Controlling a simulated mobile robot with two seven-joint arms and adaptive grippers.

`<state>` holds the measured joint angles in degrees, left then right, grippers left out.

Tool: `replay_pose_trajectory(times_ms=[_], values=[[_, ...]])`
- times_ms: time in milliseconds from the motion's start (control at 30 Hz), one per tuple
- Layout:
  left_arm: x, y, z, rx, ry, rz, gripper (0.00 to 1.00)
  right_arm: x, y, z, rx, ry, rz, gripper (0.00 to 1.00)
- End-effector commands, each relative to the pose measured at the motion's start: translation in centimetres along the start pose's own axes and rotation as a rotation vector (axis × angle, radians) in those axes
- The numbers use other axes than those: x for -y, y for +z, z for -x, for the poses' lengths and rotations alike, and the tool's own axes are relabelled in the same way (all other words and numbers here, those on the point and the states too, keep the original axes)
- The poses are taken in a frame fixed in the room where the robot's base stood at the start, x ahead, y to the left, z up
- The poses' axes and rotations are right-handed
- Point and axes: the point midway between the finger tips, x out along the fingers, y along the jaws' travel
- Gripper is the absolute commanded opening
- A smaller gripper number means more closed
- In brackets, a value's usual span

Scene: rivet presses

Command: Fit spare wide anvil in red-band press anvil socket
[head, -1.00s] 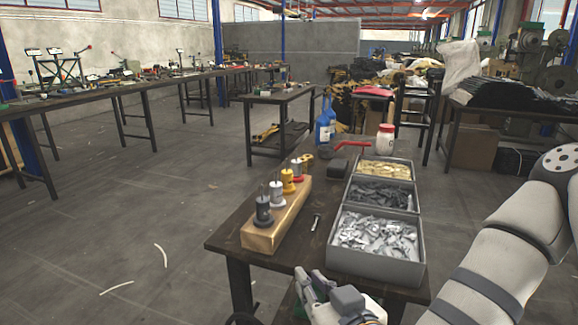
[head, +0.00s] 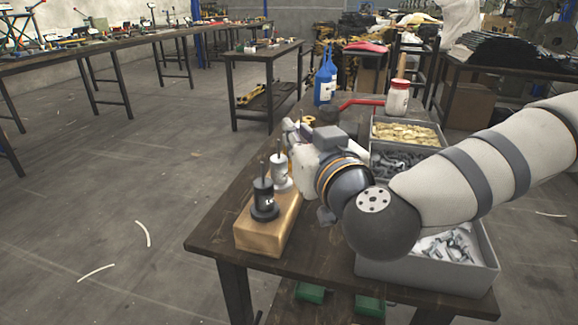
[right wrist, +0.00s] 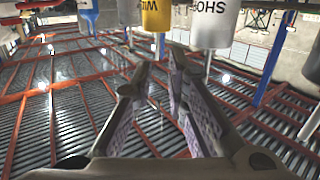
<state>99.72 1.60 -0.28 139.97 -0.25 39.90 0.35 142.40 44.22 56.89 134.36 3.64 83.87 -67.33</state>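A row of anvil tools stands on a wooden block (head: 268,232) on the near table. A dark grey one (head: 263,200) and a silver one (head: 279,172) show in the head view. The right wrist view has a yellow tool (right wrist: 156,14) with lettering starting "WI" and a silver tool (right wrist: 213,24) lettered "SHO", both cut by the top edge. My right gripper (head: 291,132) is over the far part of the block, hiding the yellow tool in the head view. Its fingers (right wrist: 153,78) are apart and empty, close to these tools. My left gripper is not in view. I cannot identify the red-band press.
Grey bins of parts (head: 480,270) stand on the right of the table, partly behind my right arm. A red handle (head: 362,102), blue bottles (head: 325,80) and a white jar (head: 397,98) are farther back.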

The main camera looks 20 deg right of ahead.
Motion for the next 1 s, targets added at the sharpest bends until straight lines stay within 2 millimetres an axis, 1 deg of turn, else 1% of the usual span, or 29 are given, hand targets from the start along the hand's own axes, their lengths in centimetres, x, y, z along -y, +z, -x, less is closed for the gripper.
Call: replay_pose_trajectory(times_ms=[67, 200, 333, 567, 600, 633, 1000], values=[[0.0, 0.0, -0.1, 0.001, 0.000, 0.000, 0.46, -0.1, 0.1, -0.9, 0.001, 0.002, -0.002, 0.14], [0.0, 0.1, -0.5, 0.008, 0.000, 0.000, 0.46, -0.5, 0.6, -3.7, 0.003, 0.004, -0.002, 0.14], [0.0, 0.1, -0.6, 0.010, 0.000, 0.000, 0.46, -0.4, 0.4, -5.3, 0.001, 0.002, -0.001, 0.14], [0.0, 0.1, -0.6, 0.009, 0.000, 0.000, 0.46, -0.3, 0.3, -5.5, 0.000, 0.000, -0.001, 0.14], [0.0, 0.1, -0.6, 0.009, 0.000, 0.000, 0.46, -0.3, 0.3, -5.5, 0.000, 0.000, -0.001, 0.05], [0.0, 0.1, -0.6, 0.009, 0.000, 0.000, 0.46, -0.3, 0.3, -5.5, 0.000, 0.000, -0.001, 0.00], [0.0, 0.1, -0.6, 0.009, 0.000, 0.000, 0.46, -0.3, 0.3, -5.5, -0.002, 0.001, -0.001, 0.00]])
